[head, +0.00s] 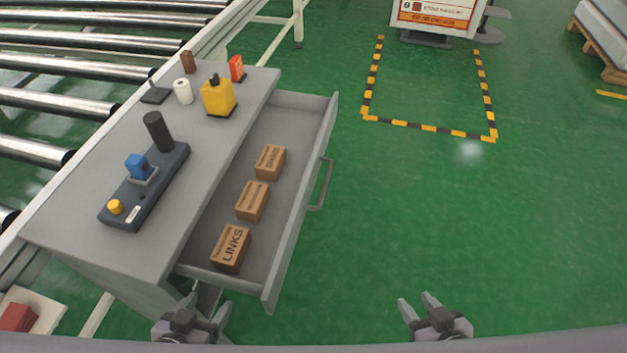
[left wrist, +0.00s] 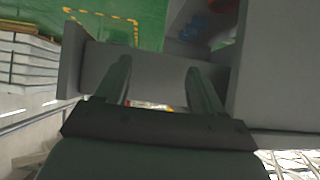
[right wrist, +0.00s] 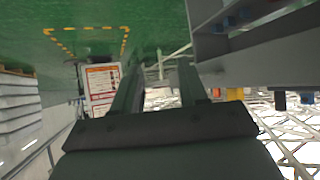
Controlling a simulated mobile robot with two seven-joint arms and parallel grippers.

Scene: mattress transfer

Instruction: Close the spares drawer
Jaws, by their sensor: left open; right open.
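The spares drawer (head: 262,215) of the grey cabinet (head: 95,240) is pulled out to the right in the head view. Its front panel (head: 304,205) carries a bar handle (head: 322,185). Several small brown boxes lie inside, one marked LINKS (head: 231,249). My left gripper (head: 188,303) is open and empty, near the cabinet's near end by the drawer's near corner. The left wrist view shows a grey panel (left wrist: 150,70) behind its fingers. My right gripper (head: 419,300) is open and empty over the floor, to the right of the drawer and apart from it.
On the cabinet top stand a control block with a blue part (head: 137,166), a yellow container (head: 218,96), a white roll (head: 183,91) and other small items. A roller conveyor (head: 60,100) runs behind. Green floor (head: 430,210) right of the drawer is clear.

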